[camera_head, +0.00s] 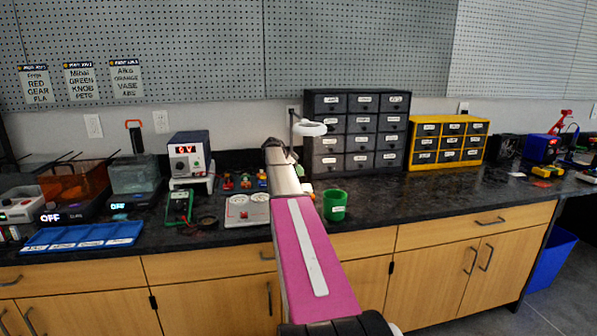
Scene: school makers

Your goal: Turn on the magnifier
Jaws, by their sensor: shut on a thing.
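The magnifier (311,128) has a white ring head on a thin upright stand, at the back of the dark counter in the middle of the view. My arm reaches forward from the bottom of the picture. My gripper (278,148) is at its far end, just left of and below the ring head, by the magnifier's stand. It is shut on part of the magnifier, but the fingertips and the exact contact are too small and partly hidden to make out. The magnifier's lower part and base are hidden behind my arm. No switch can be made out, and no glow shows clearly on the ring.
A black drawer cabinet (355,92) stands close to the right of the magnifier, with a yellow one (447,120) beyond it. A green cup (335,205) stands right of my arm. A power supply (189,158) is at left. The counter's front right is clear.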

